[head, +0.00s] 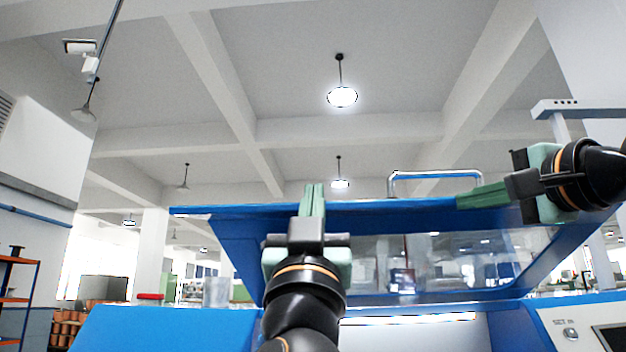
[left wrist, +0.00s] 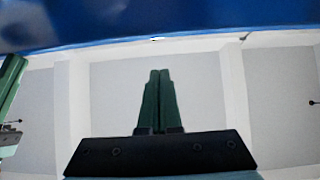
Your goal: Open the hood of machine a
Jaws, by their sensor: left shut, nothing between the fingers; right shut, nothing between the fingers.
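The blue hood (head: 235,228) of the machine stands raised and tilted, its wide front edge high and its clear window (head: 490,258) below that edge. A metal and blue handle (head: 435,174) rises from the edge. My left gripper (head: 313,187) points up in front of the edge, shut and empty. In the left wrist view, its green fingers (left wrist: 158,78) are together below a blue surface (left wrist: 110,25), with a gap between. My right gripper (head: 462,201) is shut and points left by the edge, below the handle; I cannot tell whether it touches the hood.
The blue machine body (head: 165,328) lies below, with a lit strip (head: 408,319) under the hood. A control panel (head: 585,325) is at the lower right. A shelf (head: 15,290) stands at the far left. Above the hood is open room up to the ceiling.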

